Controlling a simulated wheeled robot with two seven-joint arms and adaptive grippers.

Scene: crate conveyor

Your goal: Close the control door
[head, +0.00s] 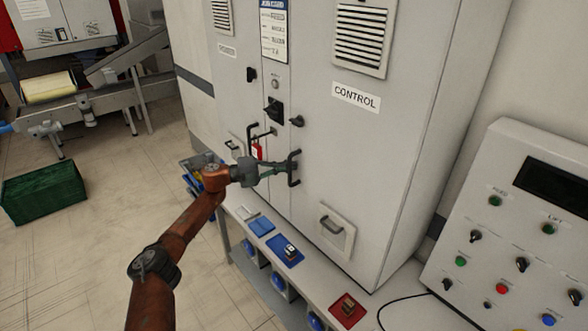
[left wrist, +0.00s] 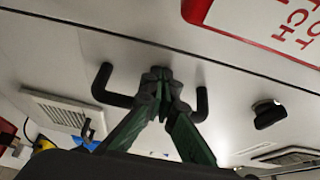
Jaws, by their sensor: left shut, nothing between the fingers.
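The control door (head: 340,140) is the light grey cabinet panel with the CONTROL label. It looks about flush with the cabinet front, with a thin dark seam along its left edge. Its black bar handle (head: 295,168) also shows in the left wrist view (left wrist: 203,102). My left gripper (head: 284,169) is shut with nothing in its fingers. Its fingertips, seen in the left wrist view (left wrist: 161,82), are in front of the handle's middle and hide part of the bar; whether they touch it I cannot tell. My right gripper is out of view.
A red padlock tag (head: 257,151) and black knobs (head: 273,108) are left of the handle. A ledge below holds blue pads (head: 286,250) and a red pad (head: 347,311). A button console (head: 510,240) stands right. A green crate (head: 43,192) sits on the floor.

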